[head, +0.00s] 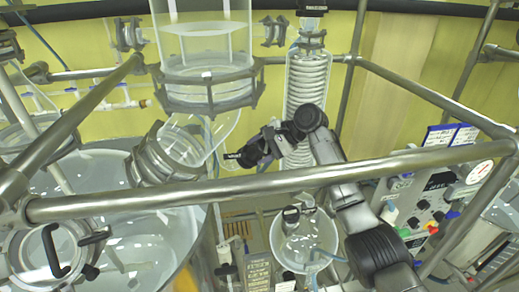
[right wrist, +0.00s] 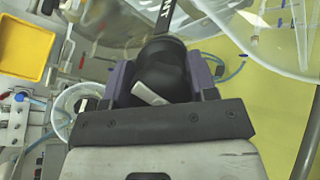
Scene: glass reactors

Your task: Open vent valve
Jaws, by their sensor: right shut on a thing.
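The vent valve shows in the right wrist view as a rounded black knob (right wrist: 163,60) between the purple fingers of my right gripper (right wrist: 163,82). A small white tab lies across the front of the knob. A black strip with white lettering (right wrist: 168,14) sticks out beyond it. In the head view my right gripper (head: 256,150) comes from the right and is closed around the valve beside the glass elbow. The black lettered tag (head: 232,156) shows just left of the fingers, and the rest of the valve is mostly hidden by them. My left gripper is not in view.
A steel rail (head: 270,182) crosses in front of my right arm. A glass coil condenser (head: 306,80) stands behind the gripper. A large glass vessel (head: 205,45) is up left, and a control panel (head: 440,195) is at right. A yellow tray (right wrist: 25,50) shows in the wrist view.

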